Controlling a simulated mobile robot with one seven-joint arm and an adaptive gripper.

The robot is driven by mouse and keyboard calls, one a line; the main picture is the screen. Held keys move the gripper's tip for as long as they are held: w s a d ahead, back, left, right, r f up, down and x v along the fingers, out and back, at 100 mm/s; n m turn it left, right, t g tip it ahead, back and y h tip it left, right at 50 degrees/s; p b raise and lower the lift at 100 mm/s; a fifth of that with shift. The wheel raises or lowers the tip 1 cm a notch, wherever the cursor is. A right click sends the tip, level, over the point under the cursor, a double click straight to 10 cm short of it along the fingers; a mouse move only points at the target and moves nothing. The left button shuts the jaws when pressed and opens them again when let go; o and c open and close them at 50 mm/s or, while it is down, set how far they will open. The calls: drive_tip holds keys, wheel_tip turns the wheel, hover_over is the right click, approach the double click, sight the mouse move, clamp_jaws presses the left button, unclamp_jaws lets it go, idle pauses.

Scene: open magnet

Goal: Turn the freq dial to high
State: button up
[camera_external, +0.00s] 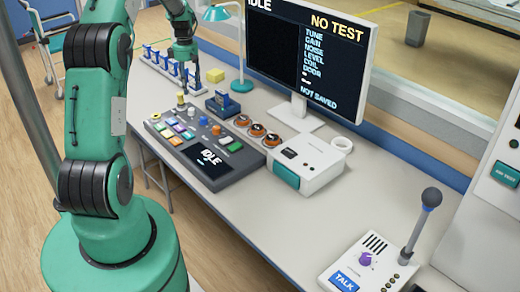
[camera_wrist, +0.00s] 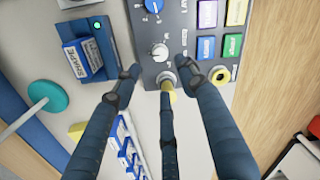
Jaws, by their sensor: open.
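The control console (camera_external: 207,150) stands on the desk with coloured buttons, knobs and a screen reading IDLE. In the wrist view a pale round knob (camera_wrist: 160,51) with scale marks sits on its panel, and a blue knob (camera_wrist: 153,5) is at the top edge. I cannot read which one is labelled freq. My gripper (camera_external: 184,84) is above the console's far end; its three fingers (camera_wrist: 164,80) are spread and hold nothing. The pale knob lies just beyond the fingertips.
A blue card box (camera_external: 222,104) stands beside the console, with a yellow block (camera_external: 215,75) and a rack of blue-and-white items (camera_external: 163,62) behind. Orange dials (camera_external: 257,130), a white box (camera_external: 306,163) and the monitor (camera_external: 310,60) are to the right.

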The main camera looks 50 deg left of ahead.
sight(191, 109)
wheel_tip(191, 109, down, 10)
drive_tip(key=shift+s+d+f+b, duration=0.1)
drive_tip(key=shift+s+f+b, duration=0.1)
drive_tip(key=shift+b, duration=0.65)
clamp_jaws()
